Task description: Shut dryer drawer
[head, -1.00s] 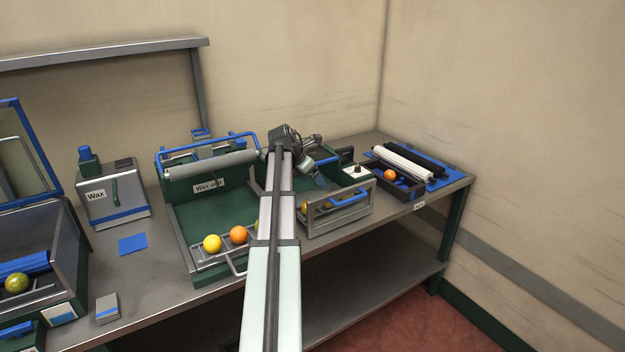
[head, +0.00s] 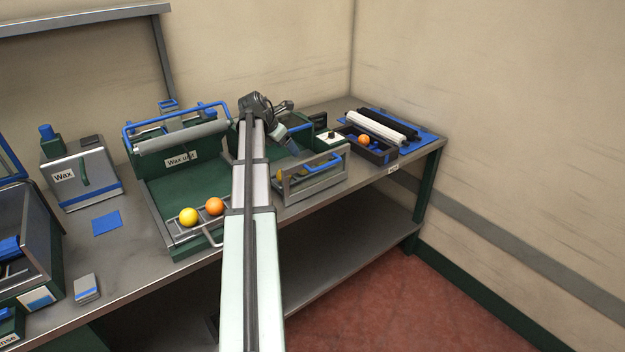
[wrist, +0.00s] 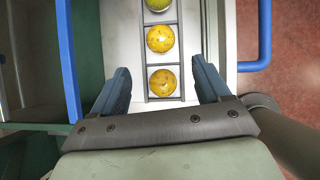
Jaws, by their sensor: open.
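The dryer drawer (head: 312,184) stands pulled out toward the table's front edge. It has a grey metal front and a blue bar handle (head: 324,164). Its handle also shows at the right of the wrist view (wrist: 263,42). A narrow rack inside it holds yellow fruits (wrist: 162,39) in a row, with a greener one at the top edge of the wrist view. My gripper (wrist: 160,68) is open and empty above the drawer, its two blue fingers on either side of the rack. In the head view my arm hides part of the dryer.
The wax unit (head: 165,205) stands left of my arm, with a yellow and an orange fruit (head: 214,206) on its front rack. A dark tray (head: 378,158) with an orange fruit and rollers lies at the right. The table front beside the drawer is clear.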

